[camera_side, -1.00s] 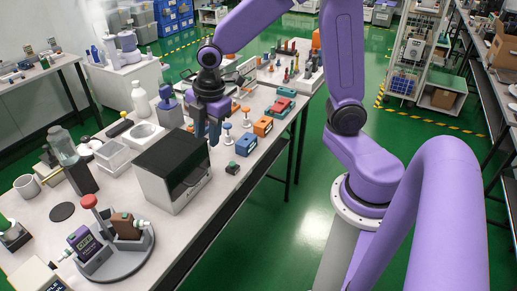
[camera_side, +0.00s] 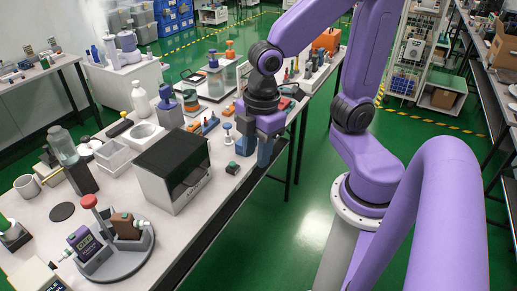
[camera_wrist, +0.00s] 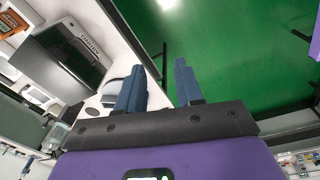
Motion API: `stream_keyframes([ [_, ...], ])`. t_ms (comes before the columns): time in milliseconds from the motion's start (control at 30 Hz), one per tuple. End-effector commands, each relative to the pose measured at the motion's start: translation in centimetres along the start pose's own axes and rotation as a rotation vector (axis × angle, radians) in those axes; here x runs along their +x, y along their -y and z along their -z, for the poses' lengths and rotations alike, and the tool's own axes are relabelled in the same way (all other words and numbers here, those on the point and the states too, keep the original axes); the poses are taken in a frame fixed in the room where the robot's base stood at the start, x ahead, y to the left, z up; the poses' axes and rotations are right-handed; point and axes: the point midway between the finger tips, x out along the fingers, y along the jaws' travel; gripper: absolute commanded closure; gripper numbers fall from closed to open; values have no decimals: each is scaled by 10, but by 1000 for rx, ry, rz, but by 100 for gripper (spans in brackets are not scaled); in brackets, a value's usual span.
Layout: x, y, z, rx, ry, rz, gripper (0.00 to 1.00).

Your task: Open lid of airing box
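The airing box appears to be the white box with a dark lid (camera_side: 172,168) on the table, with a dark glossy front at its right. Its lid looks closed. The box also shows at the upper left of the wrist view (camera_wrist: 68,58). My gripper (camera_side: 254,154) is to the right of the box, by the table's right edge, apart from it. In the wrist view its two blue fingers (camera_wrist: 160,70) are spread with nothing between them.
A small dark block with a green button (camera_side: 232,168) sits between the box and my gripper. A blue-topped stand (camera_side: 227,131) is just left of the gripper. A round grey tray with testers (camera_side: 122,250) stands in front. Green floor lies open right of the table.

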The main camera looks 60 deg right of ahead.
Motion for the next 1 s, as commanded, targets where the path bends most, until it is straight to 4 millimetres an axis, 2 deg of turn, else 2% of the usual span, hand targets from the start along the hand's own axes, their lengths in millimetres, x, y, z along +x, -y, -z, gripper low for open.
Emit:
stream_keyframes([
  [467,-1,8,-4,14,3,6,64],
  [700,-5,50,-30,103,19,33,64],
  [833,-5,63,-42,142,29,42,64],
  [933,-5,61,-40,144,30,41,64],
  [1000,-4,51,-32,124,25,35,64],
])
